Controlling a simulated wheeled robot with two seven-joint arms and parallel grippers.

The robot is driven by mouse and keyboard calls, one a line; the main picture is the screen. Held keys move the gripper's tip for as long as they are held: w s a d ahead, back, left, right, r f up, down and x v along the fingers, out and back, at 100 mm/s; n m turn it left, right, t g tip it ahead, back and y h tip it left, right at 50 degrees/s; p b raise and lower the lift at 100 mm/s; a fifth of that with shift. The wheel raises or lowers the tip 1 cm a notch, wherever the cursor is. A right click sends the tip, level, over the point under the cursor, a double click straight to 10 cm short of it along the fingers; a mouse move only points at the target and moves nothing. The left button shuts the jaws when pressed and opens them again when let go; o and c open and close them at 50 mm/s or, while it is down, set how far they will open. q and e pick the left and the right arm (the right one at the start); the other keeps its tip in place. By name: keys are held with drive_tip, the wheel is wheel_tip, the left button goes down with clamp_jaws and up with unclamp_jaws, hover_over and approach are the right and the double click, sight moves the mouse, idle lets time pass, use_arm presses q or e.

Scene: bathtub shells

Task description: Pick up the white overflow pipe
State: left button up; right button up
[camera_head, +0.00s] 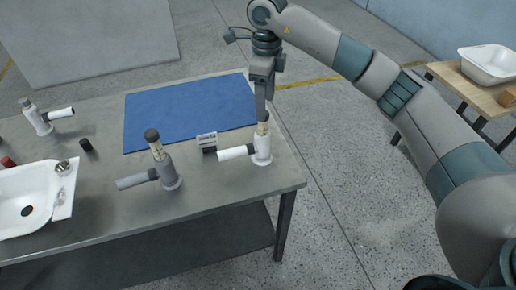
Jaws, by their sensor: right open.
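A white overflow pipe (262,151) stands upright near the right end of the table, its white side branch pointing left. My right gripper (263,113) comes down from above at the top of this pipe. Its jaws are open and at the pipe's narrow upper end; I cannot tell whether they touch it. Another white pipe with a dark cap (42,121) stands at the far left, its branch pointing right. A grey pipe of similar shape (166,172) stands near the table's middle front. My left gripper is not in view.
The grey table (225,192) carries a blue mat (185,110), a small labelled block (207,142), a white tub shell (38,190), a black cap (86,145) and a red part (8,162). A wooden table (455,80) at right holds another white tub (487,63).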

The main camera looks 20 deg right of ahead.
sight(262, 135)
wheel_tip(262, 135, down, 3)
drive_tip(key=shift+f+p, duration=0.1)
drive_tip(key=shift+p, duration=0.45)
wheel_tip(262, 135, down, 5)
drive_tip(key=shift+p, duration=0.9)
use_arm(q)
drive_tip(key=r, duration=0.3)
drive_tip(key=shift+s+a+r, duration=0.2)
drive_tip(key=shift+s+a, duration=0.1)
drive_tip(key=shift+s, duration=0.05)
use_arm(e)
drive_tip(key=shift+f, duration=0.35)
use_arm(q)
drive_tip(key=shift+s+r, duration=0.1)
use_arm(e)
drive_tip(key=shift+w+a+f+p, duration=0.1)
drive_tip(key=shift+w+f+p, duration=0.15)
drive_tip(key=shift+f+p, duration=0.35)
drive_tip(key=f+p, duration=0.2)
drive_tip(key=shift+w+a+f, duration=0.1)
drive_tip(key=shift+w+f, duration=0.2)
drive_tip(key=shift+f, duration=0.65)
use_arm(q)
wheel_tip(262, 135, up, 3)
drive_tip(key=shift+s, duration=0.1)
